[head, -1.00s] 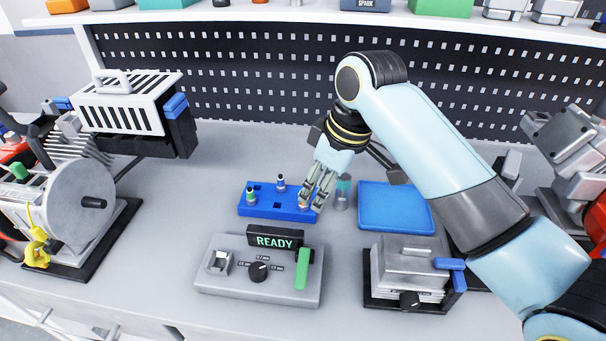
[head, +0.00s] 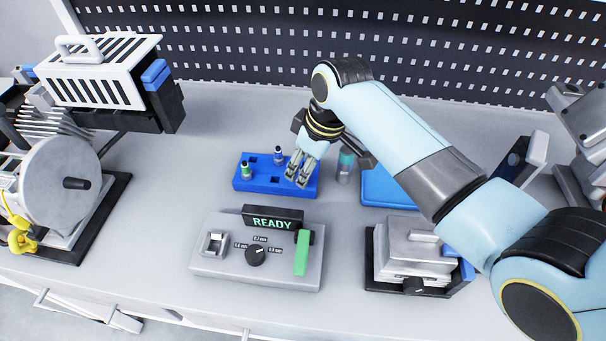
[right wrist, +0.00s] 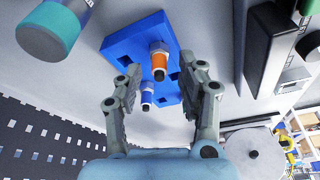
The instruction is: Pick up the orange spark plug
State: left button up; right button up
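The orange spark plug (right wrist: 159,62) stands in the blue holder block (right wrist: 118,42) in the right wrist view. It shows between the two spread fingertips of my right gripper (right wrist: 163,70), with a gap on each side. In the head view my right gripper (head: 303,174) is over the right end of the blue holder block (head: 262,187) and hides the orange plug. A blue-banded plug (head: 278,156) and a green-banded plug (head: 246,171) stand in the same block. The blue-banded one also shows in the right wrist view (right wrist: 147,97). My left gripper is not in view.
A grey cylinder with a teal band (head: 345,165) stands close right of the gripper. A blue tray (head: 380,188) lies beyond it. A grey device with a READY display (head: 272,222) sits in front of the block. An engine (head: 65,180) stands at the left.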

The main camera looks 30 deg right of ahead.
jog(key=shift+x, duration=0.9)
jog(key=shift+c, duration=0.6)
jog(key=shift+s, duration=0.1)
grip_shut()
jog(key=shift+r, duration=0.1)
